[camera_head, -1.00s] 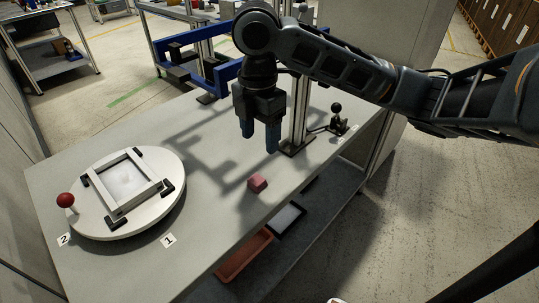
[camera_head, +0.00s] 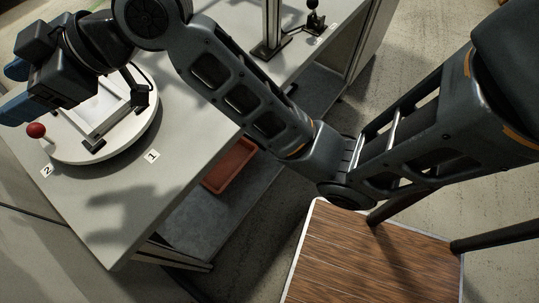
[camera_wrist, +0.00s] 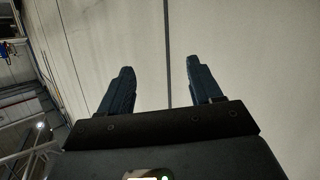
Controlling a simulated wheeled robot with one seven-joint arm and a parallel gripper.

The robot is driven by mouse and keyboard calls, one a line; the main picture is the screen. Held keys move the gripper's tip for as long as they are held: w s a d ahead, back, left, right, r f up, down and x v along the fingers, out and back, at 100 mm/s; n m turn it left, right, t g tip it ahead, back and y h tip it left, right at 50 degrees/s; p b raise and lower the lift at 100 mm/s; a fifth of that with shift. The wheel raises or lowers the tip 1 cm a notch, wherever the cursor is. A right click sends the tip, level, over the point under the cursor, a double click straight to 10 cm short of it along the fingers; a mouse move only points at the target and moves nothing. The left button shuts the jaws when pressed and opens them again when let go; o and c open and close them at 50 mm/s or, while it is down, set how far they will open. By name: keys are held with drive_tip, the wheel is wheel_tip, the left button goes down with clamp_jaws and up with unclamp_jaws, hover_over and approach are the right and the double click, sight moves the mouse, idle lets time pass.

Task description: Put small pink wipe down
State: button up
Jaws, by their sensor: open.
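The small pink wipe is not visible in either current view; my arm covers part of the worktable in the head view. My gripper (camera_head: 14,90) is at the far left of the head view, turned sideways with its fingers pointing left, above the left side of the turntable (camera_head: 140,130). Its two blue fingers are spread apart with nothing between them, as the wrist view also shows (camera_wrist: 160,68). The wrist view shows a plain pale wall beyond the fingers.
The turntable carries a square frame (camera_head: 88,125) with dark clamps and a red ball knob (camera_head: 36,130). Number labels lie on the grey worktable (camera_head: 120,215), whose front left area is clear. An orange tray (camera_head: 229,165) is on the lower shelf. A wood-patterned top (camera_head: 370,260) is at bottom right.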

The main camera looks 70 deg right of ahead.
drive_tip(key=s+f+m+t+h, duration=0.2)
drive_tip(key=s+f+m+h, duration=0.2)
drive_tip(key=s+f+m, duration=0.45)
drive_tip(key=s+f+m+t+h, duration=0.1)
drive_tip(key=s+f+m+h, duration=0.3)
drive_tip(key=s, duration=0.8)
drive_tip(key=s+d+n, duration=0.2)
drive_tip(key=s+d, duration=0.1)
drive_tip(key=s, duration=0.6)
drive_tip(key=s+d+n, duration=0.2)
drive_tip(key=s+d, duration=0.2)
drive_tip(key=s, duration=0.5)
drive_tip(key=shift+d+r, duration=0.15)
drive_tip(key=shift+r, duration=0.05)
drive_tip(key=shift+o, duration=0.5)
drive_tip(key=shift+w, duration=0.1)
